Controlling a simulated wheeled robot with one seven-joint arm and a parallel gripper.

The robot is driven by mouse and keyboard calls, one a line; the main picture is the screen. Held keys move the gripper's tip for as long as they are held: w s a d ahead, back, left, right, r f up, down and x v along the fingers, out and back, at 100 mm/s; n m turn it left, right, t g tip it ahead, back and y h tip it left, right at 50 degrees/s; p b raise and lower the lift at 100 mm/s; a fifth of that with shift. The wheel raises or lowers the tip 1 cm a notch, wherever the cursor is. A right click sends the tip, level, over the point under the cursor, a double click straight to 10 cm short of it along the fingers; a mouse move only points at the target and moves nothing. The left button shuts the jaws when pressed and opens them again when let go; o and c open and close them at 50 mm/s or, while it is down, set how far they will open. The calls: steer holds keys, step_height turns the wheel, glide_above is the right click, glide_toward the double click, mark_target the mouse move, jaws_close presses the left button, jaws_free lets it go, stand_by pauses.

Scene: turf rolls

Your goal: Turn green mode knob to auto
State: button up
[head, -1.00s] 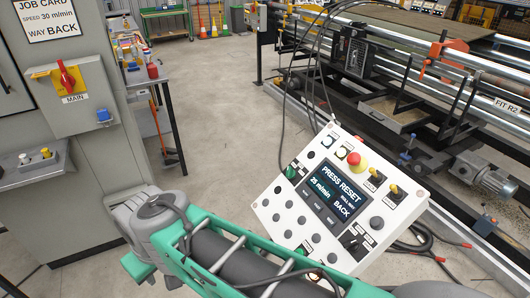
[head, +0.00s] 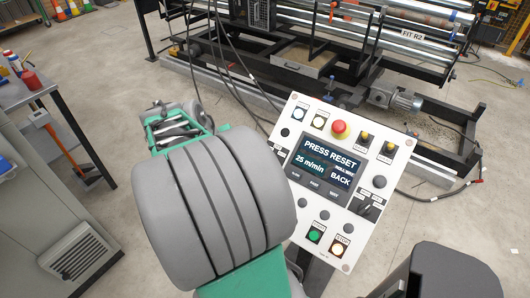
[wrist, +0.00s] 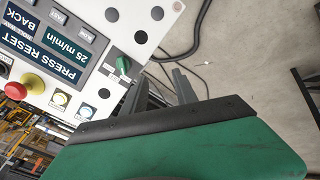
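The green mode knob (wrist: 123,65) shows in the wrist view at the edge of the white control panel (wrist: 112,88). It has a small label beside it; its exact setting is too small to read. In the head view my arm covers the knob, but most of the panel (head: 365,160) shows. My gripper (wrist: 158,80) is open and empty, its two grey fingers apart. In the picture the fingers lie just right of and below the knob, and they do not appear to hold it. The head view hides the fingers.
The panel carries a red mushroom button (head: 339,130), yellow-tipped switches (head: 364,138), a black selector (head: 370,210), a lit green button (head: 314,235) and a screen (head: 324,166) reading PRESS RESET. Cables (head: 235,75) hang behind it. A machine frame (head: 300,50) stands beyond; a bench (head: 40,90) is left.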

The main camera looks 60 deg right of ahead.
steer(key=shift+m+g+h, duration=0.3)
steer(key=shift+m+g, duration=0.5)
steer(key=shift+m, duration=0.1)
steer(key=s+d+f, duration=0.2)
steer(key=d, duration=0.1)
steer(key=s+d+f, duration=0.2)
steer(key=s+d, duration=0.1)
steer(key=s+d+f, duration=0.2)
steer(key=d, duration=0.1)
steer(key=shift+s+d+f+p, duration=0.15)
steer(key=shift+d+f+p, duration=0.1)
steer(key=shift+d+p, duration=0.1)
steer(key=shift+a, duration=0.1)
jaws_close()
